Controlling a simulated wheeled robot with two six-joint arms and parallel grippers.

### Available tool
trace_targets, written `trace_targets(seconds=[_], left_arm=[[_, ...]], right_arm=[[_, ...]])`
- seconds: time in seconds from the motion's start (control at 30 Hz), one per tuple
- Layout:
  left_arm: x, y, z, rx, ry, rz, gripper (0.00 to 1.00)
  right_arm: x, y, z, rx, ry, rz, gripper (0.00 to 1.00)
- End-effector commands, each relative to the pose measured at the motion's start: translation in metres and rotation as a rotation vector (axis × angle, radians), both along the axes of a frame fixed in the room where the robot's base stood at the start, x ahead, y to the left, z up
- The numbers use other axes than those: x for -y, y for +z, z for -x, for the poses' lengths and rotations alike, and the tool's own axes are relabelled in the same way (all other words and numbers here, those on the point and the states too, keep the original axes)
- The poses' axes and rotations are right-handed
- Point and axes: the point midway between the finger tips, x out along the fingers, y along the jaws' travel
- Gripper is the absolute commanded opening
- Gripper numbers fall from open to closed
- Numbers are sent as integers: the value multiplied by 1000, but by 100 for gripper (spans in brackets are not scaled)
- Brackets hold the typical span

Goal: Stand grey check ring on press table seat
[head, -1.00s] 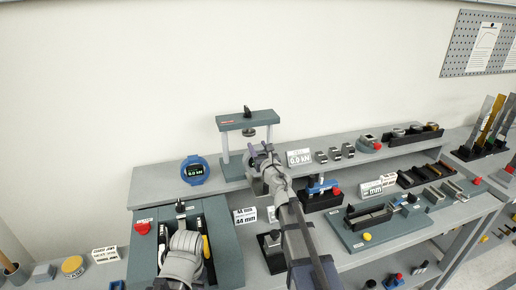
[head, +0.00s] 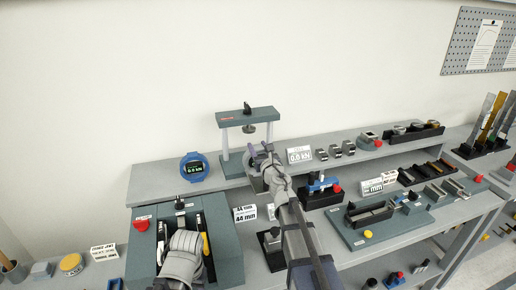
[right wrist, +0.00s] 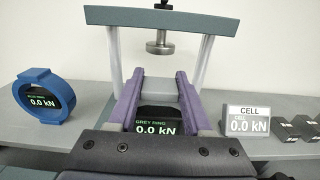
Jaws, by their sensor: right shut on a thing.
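The grey check ring (right wrist: 155,127) shows in the right wrist view as a dark display reading "GREY RING 0.0 kN", between the two purple fingers of my right gripper (right wrist: 155,100). The right gripper is shut on it, and the fingers and palm hide most of the ring. The press (head: 247,117) has a green-grey crossbeam on two light posts, with a round loading head (right wrist: 160,47) hanging above and beyond the ring. The right gripper (head: 260,160) is at the press front. The table seat is hidden, so I cannot tell if the ring touches it. My left gripper (head: 185,250) is over the left fixture; its jaws are unclear.
A blue ring gauge (head: 194,167) stands left of the press. A white "CELL" display (head: 299,155) and small dark blocks (head: 335,150) stand to its right. A blue-topped black device (head: 320,190) is close beside my right arm.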

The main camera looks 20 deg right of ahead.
Motion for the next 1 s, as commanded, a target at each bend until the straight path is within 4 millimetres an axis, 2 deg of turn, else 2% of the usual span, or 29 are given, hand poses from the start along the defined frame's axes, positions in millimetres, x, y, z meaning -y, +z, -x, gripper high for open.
trace_targets(seconds=[0.03, 0.07, 0.33, 0.37, 0.73, 0.87, 1.0], left_arm=[[0, -2, 0, 0, 0, 0, 50], [0, -1, 0, 0, 0, 0, 50], [0, -1, 0, 0, 0, 0, 50], [0, -1, 0, 0, 0, 0, 50], [0, -1, 0, 0, 0, 0, 50], [0, -1, 0, 0, 0, 0, 50], [0, -1, 0, 0, 0, 0, 50]], right_arm=[[0, -2, 0, 0, 0, -1, 0], [0, -1, 0, 0, 0, -1, 52], [0, 0, 0, 0, 0, 0, 82], [0, -1, 0, 0, 0, 0, 85], [0, -1, 5, 0, 0, 0, 85], [0, -1, 19, 0, 0, 0, 85], [1, -1, 41, 0, 0, 0, 85]])
